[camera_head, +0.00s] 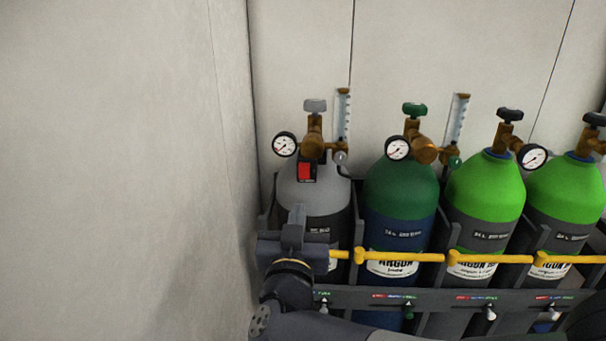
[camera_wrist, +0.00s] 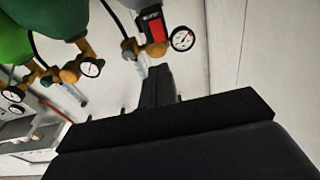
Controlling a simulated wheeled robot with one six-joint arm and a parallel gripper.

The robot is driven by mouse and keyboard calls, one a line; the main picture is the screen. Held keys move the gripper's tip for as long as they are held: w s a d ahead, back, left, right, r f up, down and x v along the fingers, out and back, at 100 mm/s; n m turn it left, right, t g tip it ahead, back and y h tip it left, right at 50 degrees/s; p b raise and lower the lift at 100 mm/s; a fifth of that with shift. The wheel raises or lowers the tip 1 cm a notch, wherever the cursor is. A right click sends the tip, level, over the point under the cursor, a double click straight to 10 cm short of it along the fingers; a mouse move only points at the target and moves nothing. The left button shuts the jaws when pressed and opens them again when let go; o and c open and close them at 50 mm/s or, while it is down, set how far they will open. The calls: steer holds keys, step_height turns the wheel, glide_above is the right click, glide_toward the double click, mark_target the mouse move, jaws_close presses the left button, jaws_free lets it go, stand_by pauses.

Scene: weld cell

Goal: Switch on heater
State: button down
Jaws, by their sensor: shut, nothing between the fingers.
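The heater appears to be the small black box with a red switch (camera_head: 305,171) below the regulator of the grey gas cylinder (camera_head: 310,196). The red switch also shows in the wrist view (camera_wrist: 154,27), at the top centre, beside a round gauge. I cannot tell whether the switch is on or off. My gripper (camera_head: 297,212) is shut and empty in front of the grey cylinder, just below the switch in the head view. In the wrist view, the shut fingers (camera_wrist: 158,72) point towards the regulator, with a gap visible in the picture between them and the switch.
A dark green cylinder (camera_head: 402,188) and bright green cylinders (camera_head: 486,186) stand to the right in a grey rack. Yellow bars (camera_head: 400,257) cross in front. Gauges (camera_head: 285,145) and brass valves stick out above. A bare wall (camera_head: 110,170) is at left.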

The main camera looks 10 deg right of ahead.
mark_target(305, 166)
steer(key=p+x, duration=0.1)
steer(key=x, duration=1.1)
steer(key=shift+w+p, duration=0.2)
steer(key=shift+p, duration=0.2)
steer(key=shift+r, duration=0.15)
steer(key=shift+w+d+r+p, duration=0.1)
steer(key=shift+r+p, duration=0.05)
steer(key=shift+p, duration=0.35)
steer(key=shift+f, duration=0.2)
